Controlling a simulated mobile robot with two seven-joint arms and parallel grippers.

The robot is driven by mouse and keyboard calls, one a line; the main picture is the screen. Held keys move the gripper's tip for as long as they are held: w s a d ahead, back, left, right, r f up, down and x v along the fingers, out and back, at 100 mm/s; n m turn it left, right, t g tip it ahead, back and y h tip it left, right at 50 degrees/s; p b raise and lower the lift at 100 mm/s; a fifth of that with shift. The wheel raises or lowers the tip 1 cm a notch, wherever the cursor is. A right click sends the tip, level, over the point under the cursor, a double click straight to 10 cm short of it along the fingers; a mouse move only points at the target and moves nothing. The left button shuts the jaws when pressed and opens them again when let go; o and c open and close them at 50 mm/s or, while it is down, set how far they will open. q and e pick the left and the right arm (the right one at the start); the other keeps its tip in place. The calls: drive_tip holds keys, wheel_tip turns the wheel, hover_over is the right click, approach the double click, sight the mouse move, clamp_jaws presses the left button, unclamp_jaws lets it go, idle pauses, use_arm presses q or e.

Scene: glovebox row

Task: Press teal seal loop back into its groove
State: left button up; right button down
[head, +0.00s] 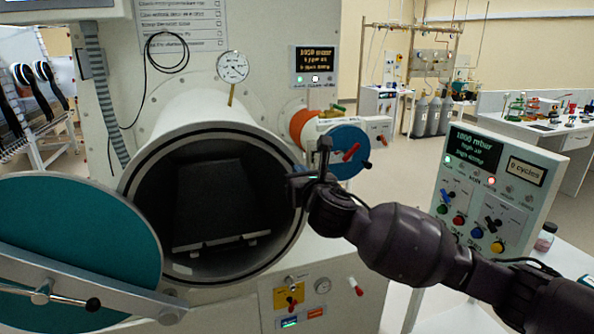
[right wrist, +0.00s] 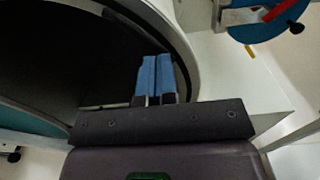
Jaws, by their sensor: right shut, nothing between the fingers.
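The round chamber port (head: 292,235) stands open, with a pale rim and a dark ring line around its face. I cannot make out a separate teal seal loop in its groove. The round door (head: 80,235) with a teal face hangs open at the left. My right gripper (head: 293,190) is at the right side of the port's rim. In the right wrist view its two blue fingertips (right wrist: 156,76) are shut together with nothing between them, in front of the rim's inner edge (right wrist: 180,40); contact cannot be told. My left gripper is not in view.
Inside the port is a dark tray (head: 222,245). A smaller blue-capped port (head: 347,140) with a red handle is just right of my gripper. A control panel (head: 490,190) stands at the right. A valve panel (head: 300,298) is below. Open floor lies behind.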

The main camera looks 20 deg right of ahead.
sight(288, 159)
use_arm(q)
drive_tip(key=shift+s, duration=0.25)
use_arm(e)
drive_tip(key=shift+w, duration=0.95)
use_arm(q)
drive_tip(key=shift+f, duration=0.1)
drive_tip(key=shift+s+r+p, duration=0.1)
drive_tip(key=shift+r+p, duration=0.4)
drive_tip(key=shift+p, duration=0.05)
use_arm(e)
drive_tip(key=shift+w+r, duration=0.1)
drive_tip(key=shift+w, duration=0.95)
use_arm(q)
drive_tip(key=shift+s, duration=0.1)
